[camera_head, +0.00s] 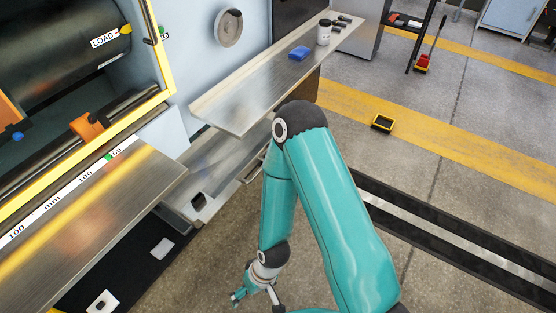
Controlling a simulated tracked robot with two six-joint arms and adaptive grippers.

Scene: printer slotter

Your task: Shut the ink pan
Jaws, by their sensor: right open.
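My right arm is teal and comes in from the bottom, bending down at a dark elbow. My right gripper (255,295) is low in the picture, left of the forearm, with its fingers apart and nothing seen between them. A grey metal pan-like tray (229,157) sits low under the shelf, left of my arm; my arm hides part of it. It may be the ink pan, but I cannot tell for sure. The gripper is below it in the picture, apart from it. My left gripper is not in view.
The printer with a dark roller (60,45) and yellow frame is at the left. A metal table with a ruler strip (85,178) juts out below. A side shelf (255,90) holds a blue block (299,53) and a cup (324,32). Open floor lies right.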

